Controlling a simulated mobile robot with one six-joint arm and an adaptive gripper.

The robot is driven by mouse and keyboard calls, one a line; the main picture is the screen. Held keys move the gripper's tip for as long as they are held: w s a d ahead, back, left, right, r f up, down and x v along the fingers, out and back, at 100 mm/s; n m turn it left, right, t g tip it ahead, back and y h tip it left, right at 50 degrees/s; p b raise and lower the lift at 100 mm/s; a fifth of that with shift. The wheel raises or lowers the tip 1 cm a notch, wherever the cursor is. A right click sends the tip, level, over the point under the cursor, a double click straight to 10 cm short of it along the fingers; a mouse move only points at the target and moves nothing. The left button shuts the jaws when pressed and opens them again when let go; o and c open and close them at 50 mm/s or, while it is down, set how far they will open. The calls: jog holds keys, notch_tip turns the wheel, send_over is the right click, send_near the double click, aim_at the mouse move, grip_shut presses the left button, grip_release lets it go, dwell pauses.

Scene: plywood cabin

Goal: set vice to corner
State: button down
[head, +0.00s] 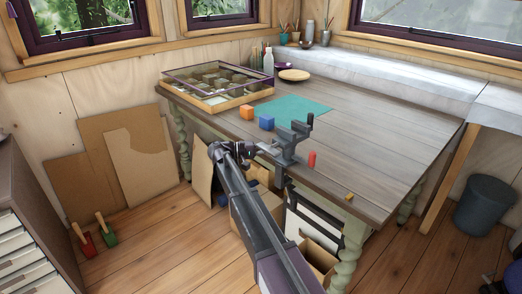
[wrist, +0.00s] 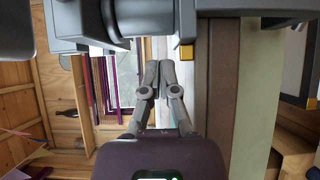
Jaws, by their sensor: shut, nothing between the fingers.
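In the wrist view the large dark grey metal across the top looks like the vice (wrist: 90,18), very close to the camera. My gripper (head: 268,148) is just left of the vice at the table's edge. In the wrist view my gripper (wrist: 160,68) has its fingers together, with nothing between them. I cannot tell whether the fingers touch the vice.
A glass-topped case (head: 214,88) sits back left. The table's right side is clear.

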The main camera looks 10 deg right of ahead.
aim_at(328, 184)
jog(key=shift+d, duration=1.6)
jog(key=shift+s+d, duration=0.1)
jog(key=shift+s, duration=0.05)
jog(key=s+d, duration=0.4)
jog(key=s, duration=0.2)
jog(key=s+d, duration=0.5)
jog(key=s, duration=0.1)
jog(key=s+d, duration=0.4)
jog(key=s, duration=0.2)
jog(key=shift+s+d, duration=0.1)
jog(key=shift+d, duration=0.05)
jog(key=a, duration=1)
